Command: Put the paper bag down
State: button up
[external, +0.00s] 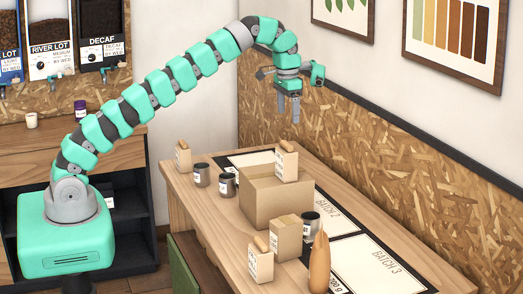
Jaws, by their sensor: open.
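My gripper (288,117) points down high above the table, with its fingers empty and apart from everything below. A light paper bag (287,163) with a rolled top and a label stands below it, at the rear right of the open cardboard box (270,208). Its lower part is hidden by the box, so I cannot tell whether it is in the box or behind it. Another paper bag (184,159) stands upright at the table's far left corner. A third paper bag (261,262) stands near the front edge.
Two dark jars (201,175) stand left of the box. A smaller carton (286,238), another jar (311,225) and a tan, narrow-necked object (320,264) stand at the front. The mat section marked BATCH 3 (372,262) is largely clear.

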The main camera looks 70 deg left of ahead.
jog(key=s+d+r+t, duration=0.1)
jog(key=s+r+t, duration=0.3)
jog(key=r, duration=0.9)
jog(key=s+d+r+t, duration=0.2)
jog(key=s+r+t, duration=0.15)
jog(key=r, duration=0.95)
jog(key=s+d+r+t, duration=0.1)
jog(key=s+r+t, duration=0.6)
jog(key=s+r, duration=0.9)
jog(key=shift+v, duration=1.25)
jog(key=shift+d+t, duration=0.15)
jog(key=shift+t, duration=0.1)
notch_tip(320, 180, down, 14)
jog(key=b, duration=1.4)
jog(key=shift+f+b, duration=0.4)
jog(key=shift+f, duration=0.05)
jog(key=c, duration=0.3)
jog(key=shift+r, duration=0.1)
